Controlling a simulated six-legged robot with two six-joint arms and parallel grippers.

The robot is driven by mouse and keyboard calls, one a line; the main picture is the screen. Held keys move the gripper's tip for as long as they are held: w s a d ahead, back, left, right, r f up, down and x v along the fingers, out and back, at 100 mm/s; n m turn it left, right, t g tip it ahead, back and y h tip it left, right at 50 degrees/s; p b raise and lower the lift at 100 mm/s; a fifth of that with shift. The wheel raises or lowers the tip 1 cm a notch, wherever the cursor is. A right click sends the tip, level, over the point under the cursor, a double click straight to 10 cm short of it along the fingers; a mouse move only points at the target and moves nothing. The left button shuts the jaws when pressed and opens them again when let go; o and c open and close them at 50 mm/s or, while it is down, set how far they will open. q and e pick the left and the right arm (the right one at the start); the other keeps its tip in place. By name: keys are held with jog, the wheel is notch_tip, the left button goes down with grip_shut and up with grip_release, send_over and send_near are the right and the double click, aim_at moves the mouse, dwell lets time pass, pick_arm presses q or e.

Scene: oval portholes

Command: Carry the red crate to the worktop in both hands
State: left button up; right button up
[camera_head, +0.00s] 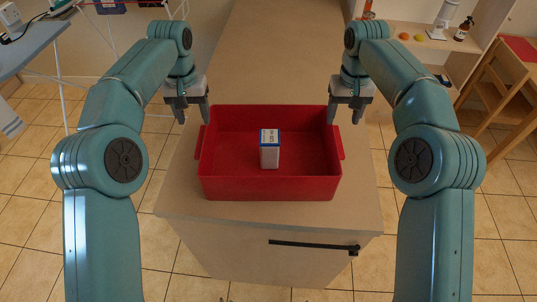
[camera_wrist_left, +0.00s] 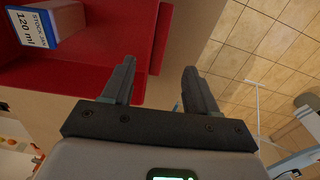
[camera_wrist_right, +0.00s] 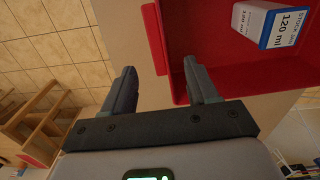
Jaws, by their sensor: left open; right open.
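The red crate (camera_head: 225,187) sits on a tan worktop in front of me in the head view, with a handle flange on its left and right sides. A white and blue box (camera_head: 270,155) stands upright inside it. My left gripper (camera_head: 192,112) is open above the crate's left back corner, and its fingers show beside the crate wall in the left wrist view (camera_wrist_left: 158,85). My right gripper (camera_head: 346,112) is open near the right back corner, its fingers close to the crate wall in the right wrist view (camera_wrist_right: 162,85). Neither gripper holds anything.
The tan worktop (camera_head: 275,60) runs far back behind the crate and is clear there. A dark bar handle (camera_head: 310,245) is on the cabinet front. An ironing board (camera_head: 30,45) stands at left.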

aim_at(202, 140)
pick_arm(q)
notch_tip(202, 140, down, 9)
jog(key=shift+f, duration=0.15)
pick_arm(e)
notch_tip(202, 140, down, 9)
jog(key=shift+d+f, duration=0.15)
pick_arm(q)
jog(key=shift+s+d+f, duration=0.1)
jog(key=shift+d+f, duration=0.15)
jog(key=shift+f, duration=0.25)
pick_arm(e)
jog(key=shift+s+d+f, duration=0.1)
jog(key=shift+d+f, duration=0.05)
jog(key=shift+f, duration=0.45)
pick_arm(q)
jog(key=shift+a+f, duration=0.1)
jog(key=shift+f, duration=0.05)
pick_arm(e)
jog(key=shift+f, duration=0.1)
pick_arm(q)
jog(key=c, duration=1)
pick_arm(e)
jog(key=c, duration=1)
pick_arm(q)
grip_shut()
pick_arm(e)
grip_shut()
